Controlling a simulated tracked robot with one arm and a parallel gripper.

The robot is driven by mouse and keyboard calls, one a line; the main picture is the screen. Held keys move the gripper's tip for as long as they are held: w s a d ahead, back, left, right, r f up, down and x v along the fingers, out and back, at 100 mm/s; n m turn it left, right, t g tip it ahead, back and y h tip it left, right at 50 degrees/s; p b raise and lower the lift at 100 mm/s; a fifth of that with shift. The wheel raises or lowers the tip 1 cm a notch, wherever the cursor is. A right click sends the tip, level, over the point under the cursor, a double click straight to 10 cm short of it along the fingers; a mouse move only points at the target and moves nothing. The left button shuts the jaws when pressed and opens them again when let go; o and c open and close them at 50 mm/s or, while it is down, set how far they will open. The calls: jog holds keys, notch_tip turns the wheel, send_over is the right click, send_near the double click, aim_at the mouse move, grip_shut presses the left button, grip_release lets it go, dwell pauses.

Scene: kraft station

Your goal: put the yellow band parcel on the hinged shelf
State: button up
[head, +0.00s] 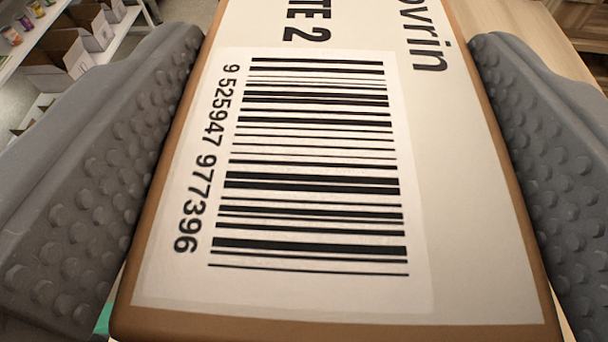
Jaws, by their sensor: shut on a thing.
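A brown cardboard parcel (480,210) fills the middle of the head view, very close to the camera. Its near face carries a large white label with a barcode, digits and part of some black lettering. No yellow band shows on the part in view, so I cannot tell whether this is the yellow band parcel. My gripper (325,160) is shut on the parcel, with one grey studded finger pad along its left side and one along its right. The parcel's far end is cut off by the top of the frame. I cannot make out the hinged shelf.
At the upper left, white shelving (35,48) holds open cardboard boxes (62,55) and small colourful tubs (12,36). A pale wooden surface (520,35) shows at the upper right. The parcel hides most of what lies ahead.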

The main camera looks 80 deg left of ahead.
jog(key=shift+a+f, duration=0.2)
jog(key=shift+f, duration=1)
jog(key=shift+f+p, duration=0.6)
jog(key=shift+f, duration=1.45)
jog(key=o, duration=1.2)
jog(key=b+v, duration=0.2)
jog(key=v, duration=1)
jog(key=shift+b, duration=0.35)
